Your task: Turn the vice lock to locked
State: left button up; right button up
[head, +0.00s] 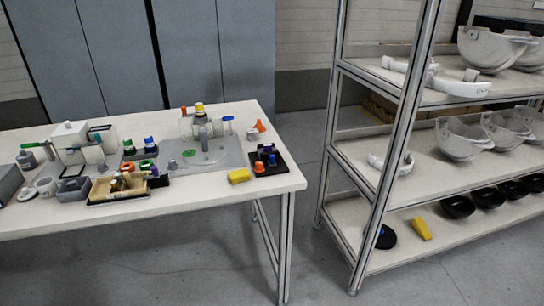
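A white workbench (230,180) stands on the left. At its back right is a grey plate (232,155) carrying a grey fixture (202,128) with a yellow-and-dark top. A small blue-topped piece (228,119) stands beside this fixture. This may be the vice, but I cannot tell which part is its lock or how it is set. Neither of my grippers shows in the head view.
A shelf rack (385,165) with helmet shells (461,139) stands right. Grey floor (315,245) is open between bench and rack.

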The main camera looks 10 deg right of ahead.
aim_at(260, 168)
jog(key=k, duration=0.5)
jog(key=z, duration=0.55)
jog(key=i, duration=1.8)
jog(key=u, duration=0.6)
